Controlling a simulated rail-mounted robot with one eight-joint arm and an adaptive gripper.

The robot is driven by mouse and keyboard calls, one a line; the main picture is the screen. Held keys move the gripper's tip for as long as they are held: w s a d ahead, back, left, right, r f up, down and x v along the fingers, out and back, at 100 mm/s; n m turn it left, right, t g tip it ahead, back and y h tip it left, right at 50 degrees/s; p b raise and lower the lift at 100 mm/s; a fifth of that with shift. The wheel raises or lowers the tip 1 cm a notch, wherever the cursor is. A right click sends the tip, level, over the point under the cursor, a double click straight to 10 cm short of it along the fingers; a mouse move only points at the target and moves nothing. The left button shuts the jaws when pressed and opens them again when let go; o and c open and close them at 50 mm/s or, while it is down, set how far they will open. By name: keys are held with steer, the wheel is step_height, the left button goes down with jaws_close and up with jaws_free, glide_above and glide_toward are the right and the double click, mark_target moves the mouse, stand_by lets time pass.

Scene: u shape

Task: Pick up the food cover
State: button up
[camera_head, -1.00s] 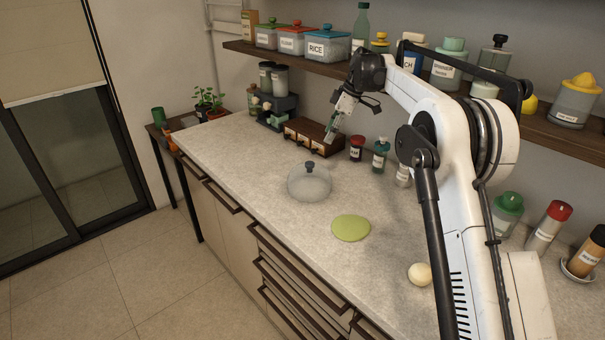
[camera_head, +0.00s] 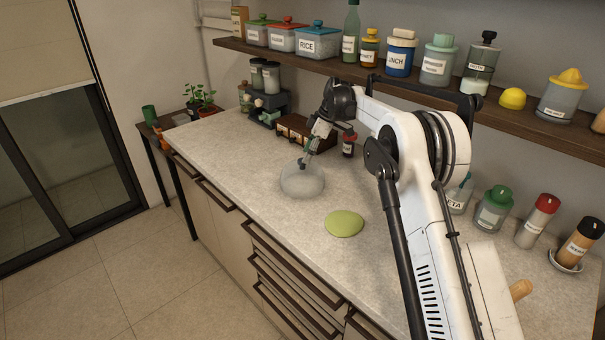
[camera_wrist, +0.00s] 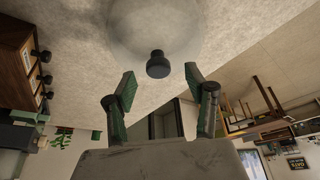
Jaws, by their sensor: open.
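The food cover (camera_head: 302,182) is a clear dome with a dark knob, standing on the countertop left of the green disc. My gripper (camera_head: 304,162) is just above the dome's top, with its fingertips close to the knob. In the wrist view the cover (camera_wrist: 150,25) is at the top of the picture. Its dark knob (camera_wrist: 158,66) lies between and a little beyond the tips of my open gripper (camera_wrist: 160,78). The fingers are apart on both sides, and I see no contact with the knob. In the head view the gripper hides most of the knob.
A green disc (camera_head: 344,224) lies on the counter (camera_head: 240,170), right of the cover. A dark wooden drawer box (camera_head: 292,128) and a red-capped jar (camera_head: 348,145) stand behind it. A shelf (camera_head: 400,88) with jars runs along the wall above. The counter's front edge is clear.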

mark_target(302, 173)
steer(key=p+x, duration=0.1)
steer(key=x, duration=0.3)
steer(key=shift+w+a+f, duration=0.15)
steer(key=shift+a, duration=0.15)
steer(key=shift+c, duration=0.4)
jaws_close()
